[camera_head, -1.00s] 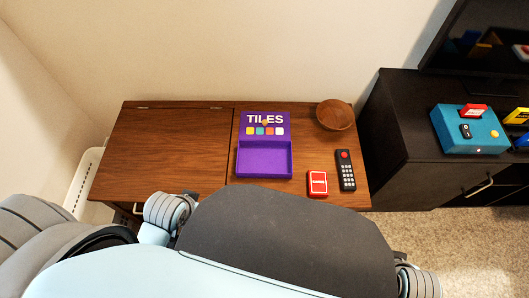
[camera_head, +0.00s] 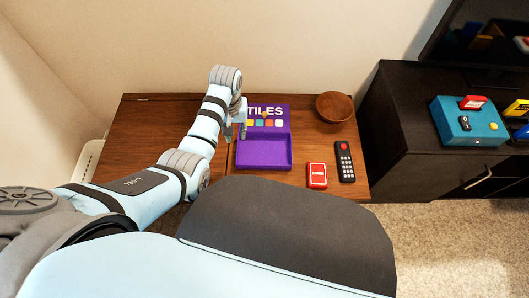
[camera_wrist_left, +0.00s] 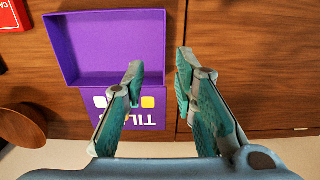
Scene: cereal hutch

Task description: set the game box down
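The purple game box (camera_head: 264,153), marked TILES, rests on the wooden cabinet top. Its empty tray is at the front, and its lid panel with coloured squares is behind. My left gripper (camera_head: 236,134) is at the box's left side, where tray and lid meet. In the left wrist view, the gripper (camera_wrist_left: 160,64) is open. One finger overlaps the game box (camera_wrist_left: 108,45) and the other is over bare wood beside it, so the fingers straddle its side edge. I cannot tell whether they touch it. My right gripper is not in view.
A wooden bowl (camera_head: 335,107), a red card pack (camera_head: 317,176) and a black remote (camera_head: 345,161) stand right of the box. The cabinet's left part (camera_head: 150,140) is bare. A black TV stand (camera_head: 405,130) with a teal box (camera_head: 469,122) is at the right.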

